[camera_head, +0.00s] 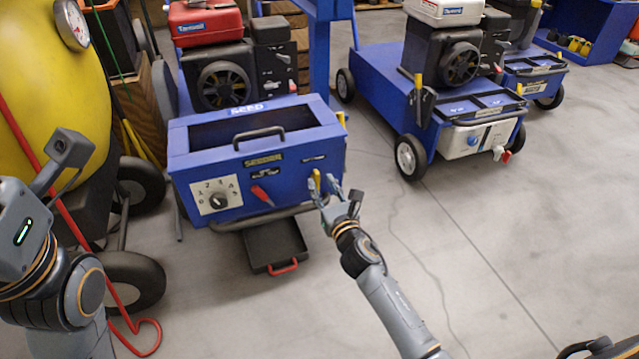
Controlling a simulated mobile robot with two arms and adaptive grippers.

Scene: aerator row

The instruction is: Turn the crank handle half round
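A blue seeder box (275,192) stands at centre left, with a black bar handle on its front rim. A small yellow handle (317,178) sticks out at the right of its front panel; I cannot tell for sure that it is the crank handle. My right gripper (322,184) is at this corner, its fingers apart on either side of the yellow handle. Whether they touch it is too small to tell. My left arm (25,235) shows at the left edge; its fingertips are not in view.
The seeder's front also carries a numbered dial (217,199) and a red lever (262,195). A black tray (274,246) with a red handle sits low below it. A yellow tank (60,90) stands left. Another blue machine (385,80) stands right. Open floor lies right and in front.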

